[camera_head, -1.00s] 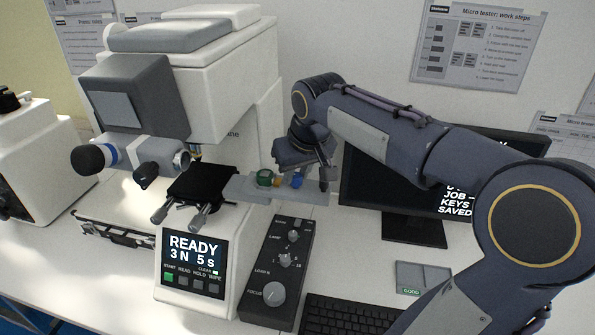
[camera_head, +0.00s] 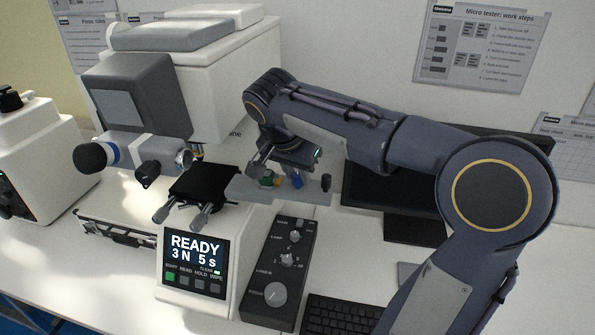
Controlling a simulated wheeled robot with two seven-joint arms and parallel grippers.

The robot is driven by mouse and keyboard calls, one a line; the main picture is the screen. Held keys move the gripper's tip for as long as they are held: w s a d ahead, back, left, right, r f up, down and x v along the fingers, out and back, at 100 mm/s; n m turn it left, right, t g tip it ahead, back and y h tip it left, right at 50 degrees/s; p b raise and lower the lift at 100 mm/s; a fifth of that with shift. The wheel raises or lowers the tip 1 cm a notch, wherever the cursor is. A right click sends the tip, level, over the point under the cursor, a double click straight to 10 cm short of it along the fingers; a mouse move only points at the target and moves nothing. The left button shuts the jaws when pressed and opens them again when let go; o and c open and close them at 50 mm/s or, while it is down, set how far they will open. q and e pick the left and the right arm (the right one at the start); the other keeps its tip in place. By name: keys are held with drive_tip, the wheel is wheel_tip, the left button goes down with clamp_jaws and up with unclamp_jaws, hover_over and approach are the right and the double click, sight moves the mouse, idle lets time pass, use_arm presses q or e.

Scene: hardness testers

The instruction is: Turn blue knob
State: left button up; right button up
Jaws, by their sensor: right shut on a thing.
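My left gripper is not in view.
The white tester (camera_head: 225,75) has a black stage (camera_head: 203,183) and a lit READY panel (camera_head: 196,250). A dark control box (camera_head: 278,265) with dials stands in front. A monitor (camera_head: 380,190) is behind my right arm, a keyboard (camera_head: 340,315) at the front.

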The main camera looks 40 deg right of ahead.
drive_tip(key=shift+w+m+g+h, duration=0.1)
drive_tip(key=shift+m+g+h, duration=0.4)
drive_tip(key=shift+m, duration=1.4)
drive_tip(key=shift+y, duration=0.3)
drive_tip(key=o, duration=1)
drive_tip(key=v, duration=0.7)
drive_tip(key=shift+a+r, duration=0.2)
drive_tip(key=shift+r, duration=0.15)
drive_tip(key=shift+w, duration=0.15)
